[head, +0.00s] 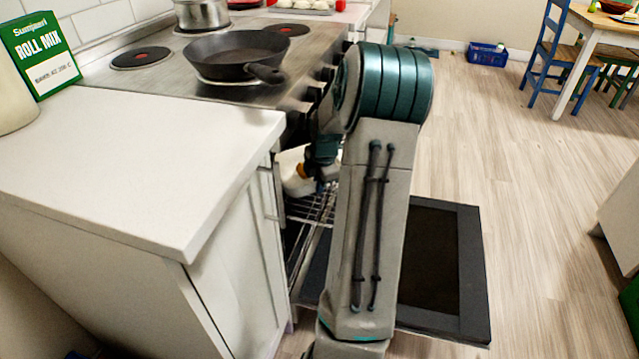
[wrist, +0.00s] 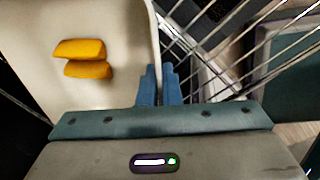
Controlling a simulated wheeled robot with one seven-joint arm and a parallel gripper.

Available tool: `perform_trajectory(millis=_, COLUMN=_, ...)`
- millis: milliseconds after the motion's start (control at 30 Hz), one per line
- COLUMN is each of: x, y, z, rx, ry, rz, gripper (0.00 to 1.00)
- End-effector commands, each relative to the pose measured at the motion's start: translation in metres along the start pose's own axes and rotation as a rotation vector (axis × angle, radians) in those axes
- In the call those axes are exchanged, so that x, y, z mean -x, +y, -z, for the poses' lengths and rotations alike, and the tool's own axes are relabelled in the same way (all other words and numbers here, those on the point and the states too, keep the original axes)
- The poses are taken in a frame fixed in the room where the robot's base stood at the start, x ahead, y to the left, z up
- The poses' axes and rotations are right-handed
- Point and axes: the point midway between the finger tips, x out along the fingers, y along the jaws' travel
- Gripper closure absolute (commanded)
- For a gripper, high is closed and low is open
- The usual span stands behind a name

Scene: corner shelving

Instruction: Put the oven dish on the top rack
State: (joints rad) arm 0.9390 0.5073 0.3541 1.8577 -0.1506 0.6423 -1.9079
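The oven dish (wrist: 110,25) is cream-white and holds two orange-yellow pieces (wrist: 82,58). In the wrist view, the narrow blue fingers of my gripper (wrist: 160,76) are close together, with the dish's right wall running between them. In the head view, the dish (head: 291,165) is at the oven opening, partly hidden by the counter and my arm. A wire rack (head: 312,208) shows below it, and rack wires (wrist: 215,58) also show to the right of the dish in the wrist view. I cannot tell whether the dish touches a rack.
The dark oven door (head: 440,255) is folded down, partly behind my arm. The white counter (head: 130,165) stands to the left of the opening. A black pan (head: 235,52) sits on the stove above. The wooden floor to the right is clear near the door.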

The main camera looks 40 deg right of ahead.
Motion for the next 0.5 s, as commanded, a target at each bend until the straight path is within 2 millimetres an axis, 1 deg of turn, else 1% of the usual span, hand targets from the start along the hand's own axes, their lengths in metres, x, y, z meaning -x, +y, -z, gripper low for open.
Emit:
perform_trajectory(millis=33, x=-0.0003, y=0.0011, z=-0.0006, rx=0.000, ry=-0.002, rz=-0.004, gripper=1.00)
perform_trajectory(millis=100, x=-0.0016, y=-0.0007, z=-0.0004, rx=-0.001, ry=0.000, rz=0.001, gripper=0.79)
perform_trajectory(millis=133, x=-0.0016, y=-0.0007, z=-0.0004, rx=-0.001, ry=0.000, rz=0.001, gripper=0.74)
perform_trajectory(millis=400, x=-0.0007, y=-0.0006, z=-0.0008, rx=-0.001, ry=0.000, rz=0.001, gripper=0.74)
perform_trajectory(millis=467, x=0.0026, y=0.0001, z=-0.0009, rx=-0.002, ry=-0.001, rz=0.000, gripper=0.74)
perform_trajectory(millis=500, x=0.0073, y=0.0003, z=-0.0011, rx=-0.002, ry=-0.001, rz=-0.001, gripper=0.74)
